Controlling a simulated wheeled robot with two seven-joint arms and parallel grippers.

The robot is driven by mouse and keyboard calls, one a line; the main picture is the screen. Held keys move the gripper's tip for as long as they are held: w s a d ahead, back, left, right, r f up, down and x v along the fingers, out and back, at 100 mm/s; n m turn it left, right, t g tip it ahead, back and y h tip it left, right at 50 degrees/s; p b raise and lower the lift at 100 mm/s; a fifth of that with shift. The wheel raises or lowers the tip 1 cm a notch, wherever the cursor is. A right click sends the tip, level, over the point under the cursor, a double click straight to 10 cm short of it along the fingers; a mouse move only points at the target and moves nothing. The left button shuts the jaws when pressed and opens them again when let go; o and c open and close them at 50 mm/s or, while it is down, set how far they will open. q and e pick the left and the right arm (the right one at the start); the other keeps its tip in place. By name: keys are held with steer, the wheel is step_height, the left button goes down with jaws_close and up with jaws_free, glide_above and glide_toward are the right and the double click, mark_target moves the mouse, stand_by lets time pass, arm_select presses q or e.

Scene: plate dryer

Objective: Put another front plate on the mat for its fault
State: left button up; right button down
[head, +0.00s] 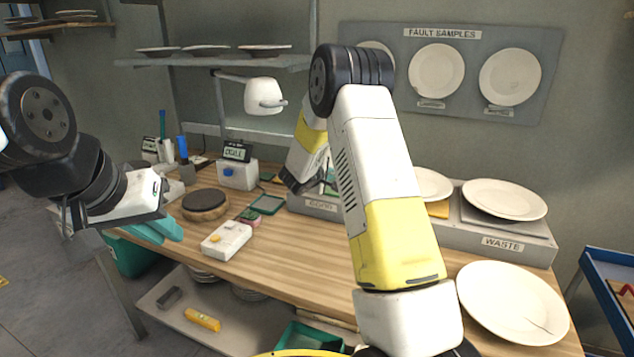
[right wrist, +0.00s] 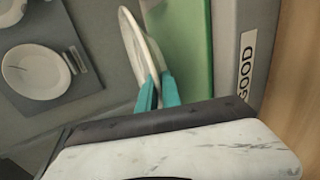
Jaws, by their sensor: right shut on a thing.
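My right gripper (right wrist: 157,92) is shut on a white plate (right wrist: 135,45), held by its edge and seen nearly edge-on in the right wrist view. It is beside the green mat (right wrist: 185,45) of the GOOD stand. In the head view my right arm hides the fingers and held plate. A white plate (head: 510,300) with a dark crack-like line lies at the front right. Another plate (head: 432,185) sits on the orange mat (head: 438,210), and one (head: 505,199) on the grey WASTE mat (head: 470,220). My left gripper (head: 153,231) is over the table's left edge; its opening is unclear.
A FAULT SAMPLES board (head: 450,70) with plates hangs on the back wall. The GOOD label (head: 320,205) is on the stand behind my right arm. A white box with a button (head: 227,240), a round dark pad (head: 204,204) and a counter (head: 238,172) stand on the left.

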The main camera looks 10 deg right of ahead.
mark_target(328, 191)
steer(key=shift+f, duration=1.65)
steer(key=c, duration=1.8)
jaws_free()
steer(key=shift+f, duration=0.2)
steer(key=shift+r, duration=0.1)
steer(key=v, duration=1.2)
steer(key=s+d+r+m+g, duration=0.3)
steer(key=s+d+r+m, duration=0.15)
steer(key=s, duration=0.55)
steer(key=s+d+r+m+g, duration=0.3)
steer(key=s+d+r+g, duration=0.15)
steer(key=s, duration=0.45)
steer(key=s+a+r+m+t+y, duration=0.1)
steer(key=s+a+r+y, duration=0.1)
steer(key=s+a+y, duration=0.3)
steer(key=s+a+r+m+t+y, duration=0.1)
steer(key=s+a+y, duration=0.4)
steer(key=s, duration=0.7)
step_height(328, 191, up, 3)
steer(key=shift+a+f+m, duration=0.25)
steer(key=shift+a+m, duration=0.3)
steer(key=shift+a, duration=0.05)
